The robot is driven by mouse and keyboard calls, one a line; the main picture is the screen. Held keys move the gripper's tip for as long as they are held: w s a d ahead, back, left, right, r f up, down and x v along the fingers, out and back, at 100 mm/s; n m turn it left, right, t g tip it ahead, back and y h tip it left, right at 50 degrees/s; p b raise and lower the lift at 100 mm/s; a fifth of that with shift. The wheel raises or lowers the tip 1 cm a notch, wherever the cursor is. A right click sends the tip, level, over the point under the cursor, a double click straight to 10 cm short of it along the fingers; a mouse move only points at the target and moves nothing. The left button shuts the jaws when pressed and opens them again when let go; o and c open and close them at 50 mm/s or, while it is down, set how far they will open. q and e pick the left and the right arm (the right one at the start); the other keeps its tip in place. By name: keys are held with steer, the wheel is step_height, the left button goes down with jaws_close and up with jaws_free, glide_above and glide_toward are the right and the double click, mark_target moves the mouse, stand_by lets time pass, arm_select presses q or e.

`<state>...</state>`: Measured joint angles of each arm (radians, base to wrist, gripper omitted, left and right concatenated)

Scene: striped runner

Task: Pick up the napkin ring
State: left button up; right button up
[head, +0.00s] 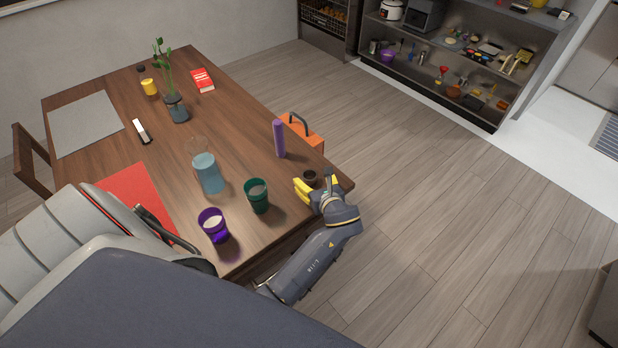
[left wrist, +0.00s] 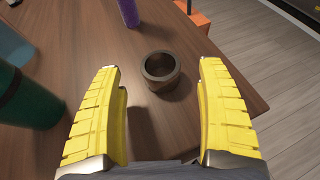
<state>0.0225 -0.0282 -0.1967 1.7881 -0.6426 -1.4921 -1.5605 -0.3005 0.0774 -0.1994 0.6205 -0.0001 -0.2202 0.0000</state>
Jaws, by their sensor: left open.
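The napkin ring (head: 310,175) is a small dark brown ring standing on the wooden table near its right corner. In the left wrist view the napkin ring (left wrist: 164,83) sits ahead, its round opening facing up, between the lines of the two fingers and a little beyond their tips. My left gripper (head: 316,184) is open and empty, its yellow fingers spread wide close to the ring. My right gripper is not in view.
A purple cylinder (head: 279,139) and an orange box with a handle (head: 304,133) stand behind the ring. The table edge is close on the right.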

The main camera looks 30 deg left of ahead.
mark_target(307, 172)
arm_select(q)
steer(key=shift+x, duration=2.4)
steer(key=c, duration=1.3)
